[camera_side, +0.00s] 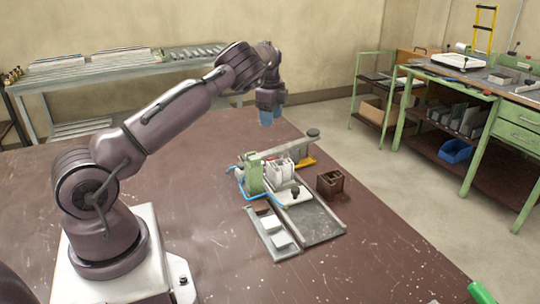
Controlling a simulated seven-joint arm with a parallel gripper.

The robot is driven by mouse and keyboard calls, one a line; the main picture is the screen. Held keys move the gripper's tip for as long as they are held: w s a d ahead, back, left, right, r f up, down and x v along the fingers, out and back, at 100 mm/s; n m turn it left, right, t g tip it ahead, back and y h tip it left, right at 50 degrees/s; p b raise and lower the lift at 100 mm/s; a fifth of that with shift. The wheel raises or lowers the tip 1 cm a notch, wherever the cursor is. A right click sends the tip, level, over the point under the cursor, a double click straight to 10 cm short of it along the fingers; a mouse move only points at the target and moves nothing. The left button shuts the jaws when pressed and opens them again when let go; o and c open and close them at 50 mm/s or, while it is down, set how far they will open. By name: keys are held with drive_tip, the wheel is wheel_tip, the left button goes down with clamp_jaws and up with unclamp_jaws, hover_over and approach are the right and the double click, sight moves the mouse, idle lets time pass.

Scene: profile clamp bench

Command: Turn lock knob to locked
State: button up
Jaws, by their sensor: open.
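My gripper (268,117) hangs above the far part of the brown table, with its blue fingers pointing down. It is open and empty, apart from everything on the bench. The clamp fixture stands below it, with a green block (254,172) and a pale clamp body (280,171). A small black knob (295,191) sits on a light plate at the front of the fixture. A dark round knob (313,133) is at the far end of a grey bar. I cannot tell which one is the lock knob, nor its turned position.
A grey tray (262,238) with white pieces lies before the fixture, beside a flat dark plate (318,226). A small brown box (330,183) stands to the right. The brown table (200,215) is clear around them. Green workbenches stand at the right, beyond the table.

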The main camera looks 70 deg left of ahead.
drive_tip(key=shift+n, duration=0.4)
drive_tip(key=f, duration=1.3)
drive_tip(key=shift+s+d, duration=0.35)
drive_tip(key=shift+d, duration=0.05)
drive_tip(key=c, duration=0.9)
